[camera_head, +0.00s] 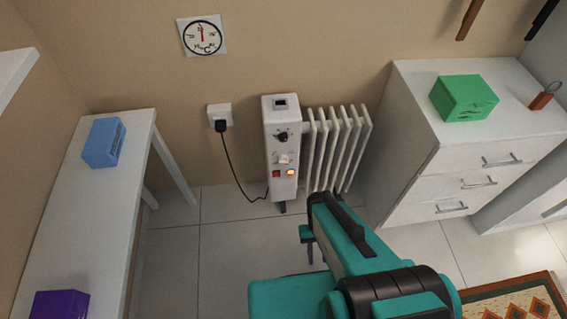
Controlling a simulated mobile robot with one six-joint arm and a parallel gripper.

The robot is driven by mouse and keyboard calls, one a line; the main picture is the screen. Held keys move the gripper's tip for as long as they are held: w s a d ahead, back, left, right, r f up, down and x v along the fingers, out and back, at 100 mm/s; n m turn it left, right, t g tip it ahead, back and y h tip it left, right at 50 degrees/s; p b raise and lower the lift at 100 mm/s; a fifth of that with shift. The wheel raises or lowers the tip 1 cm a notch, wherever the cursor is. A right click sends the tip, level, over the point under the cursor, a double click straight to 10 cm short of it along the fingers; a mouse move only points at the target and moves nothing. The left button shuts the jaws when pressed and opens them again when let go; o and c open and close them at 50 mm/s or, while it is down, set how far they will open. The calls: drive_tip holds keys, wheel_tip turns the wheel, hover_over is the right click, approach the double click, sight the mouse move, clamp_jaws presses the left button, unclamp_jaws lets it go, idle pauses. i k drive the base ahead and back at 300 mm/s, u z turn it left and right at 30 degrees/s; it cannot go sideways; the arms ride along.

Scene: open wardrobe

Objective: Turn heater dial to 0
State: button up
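The white heater (268,150) stands on the floor against the wall, with its ribbed fins on the right. Its front panel carries a black dial (282,136) and, below it, a pale dial (284,158). The marks around both dials are too small to read. My gripper (308,243) shows only in small part below the heater, mostly behind my teal arm. It is apart from the dials in the picture, and its opening cannot be made out.
A white table (85,215) at left holds a blue box (104,142) and a purple box (60,305). A white drawer cabinet (415,150) with a green box (464,98) stands right of the heater. A black cord runs from the wall socket (220,110) to the heater. Tiled floor (215,260) is open in front.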

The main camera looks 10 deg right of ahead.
sight(282, 136)
drive_tip(key=z, duration=0.5)
drive_tip(key=k, duration=1.15)
drive_tip(key=u, duration=0.5)
